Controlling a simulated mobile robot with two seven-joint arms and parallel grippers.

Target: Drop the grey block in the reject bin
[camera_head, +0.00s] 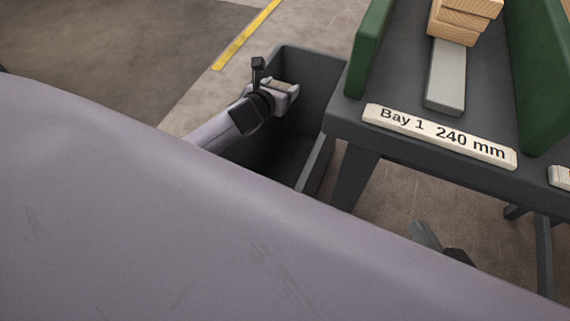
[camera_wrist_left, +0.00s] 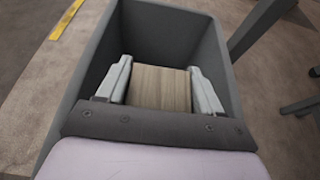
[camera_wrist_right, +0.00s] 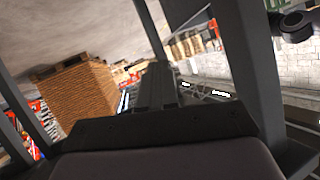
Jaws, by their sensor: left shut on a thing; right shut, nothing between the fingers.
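The reject bin (camera_head: 315,68) is a deep dark grey open box on the floor, left of the bay table. My left gripper (camera_head: 287,88) is over the bin's opening. In the left wrist view, the bin (camera_wrist_left: 160,30) has its walls around the fingers. My left gripper (camera_wrist_left: 160,90) is shut on a grey-brown, wood-grained block (camera_wrist_left: 161,88), held between its two pale fingers. The block's lower part and the bin floor beneath it are hidden. My right gripper (camera_head: 427,238) is low beside the table, mostly hidden. Its dark fingers (camera_wrist_right: 157,88) are together and empty in the right wrist view.
A dark table (camera_head: 345,115) with green side walls (camera_head: 372,45) stands right of the bin. It carries a "Bay 1 240 mm" label (camera_head: 440,136), a pale grey bar (camera_head: 446,78) and stacked light wooden blocks (camera_head: 465,20). A yellow floor line (camera_head: 245,35) runs behind the bin.

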